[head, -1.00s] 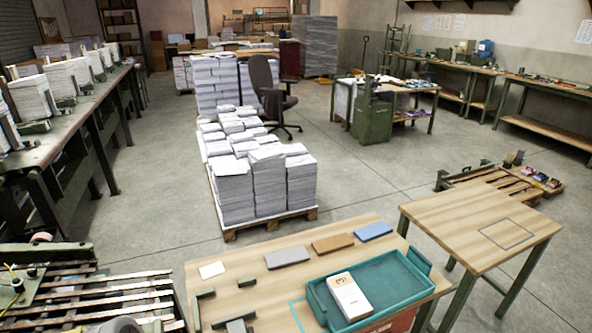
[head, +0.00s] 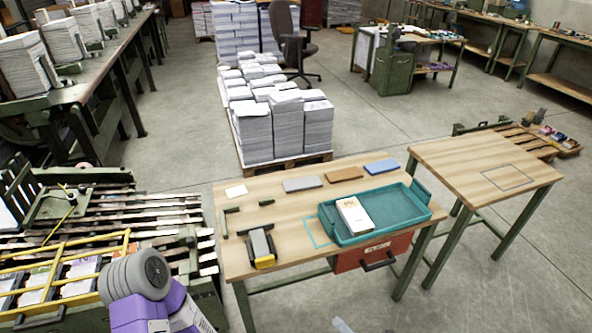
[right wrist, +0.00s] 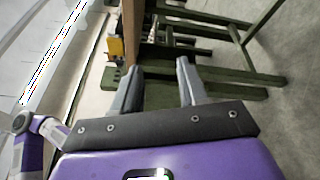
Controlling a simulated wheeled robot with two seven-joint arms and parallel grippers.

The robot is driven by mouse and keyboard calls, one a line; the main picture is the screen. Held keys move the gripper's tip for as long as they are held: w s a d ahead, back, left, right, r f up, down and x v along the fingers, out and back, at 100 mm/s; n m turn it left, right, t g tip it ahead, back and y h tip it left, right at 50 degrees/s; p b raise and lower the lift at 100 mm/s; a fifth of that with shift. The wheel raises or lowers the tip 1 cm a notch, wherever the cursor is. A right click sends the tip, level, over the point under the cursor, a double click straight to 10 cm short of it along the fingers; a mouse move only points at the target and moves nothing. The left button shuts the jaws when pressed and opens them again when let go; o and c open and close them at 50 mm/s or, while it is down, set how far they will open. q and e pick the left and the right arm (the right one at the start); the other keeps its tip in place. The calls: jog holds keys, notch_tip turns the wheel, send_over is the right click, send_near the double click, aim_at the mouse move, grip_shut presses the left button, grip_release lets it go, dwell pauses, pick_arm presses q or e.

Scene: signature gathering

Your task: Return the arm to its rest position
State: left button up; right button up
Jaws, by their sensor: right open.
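My right gripper shows in the right wrist view (right wrist: 158,78) with its two grey fingers spread apart and nothing between them. It points toward the green legs and edge of a table. In the head view only a small pale tip, likely of this gripper (head: 342,325), shows at the bottom edge, in front of the wooden worktable (head: 290,212). A purple and grey part of my arm shows at the lower left of the head view. My left gripper does not show.
On the worktable stands a teal tray (head: 398,212) holding a white stack (head: 354,214). A red drawer (head: 372,252) hangs below. A second table (head: 470,165) stands to the right. A yellow rack (head: 62,270) is at left. Floor is clear at lower right.

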jog(key=s+a+n+g+y, duration=0.4)
jog(key=s+a+n+g, duration=0.35)
jog(key=n, duration=0.25)
jog(key=s+a+f+n+g+h+p, duration=0.15)
jog(key=s+n+g+h, duration=0.35)
jog(key=s+n+g, duration=0.7)
jog(key=w+d+r+n+t+h, duration=0.1)
jog(key=w+d+n+t+h, duration=0.1)
jog(key=n, duration=0.7)
jog(key=w+d+n+t+h, duration=0.2)
jog(key=n+t+h, duration=0.1)
jog(key=n, duration=0.5)
jog(key=shift+w+d+r+n+t+h, duration=0.25)
jog(key=shift+r+n+t+h, duration=0.15)
jog(key=shift+t, duration=0.35)
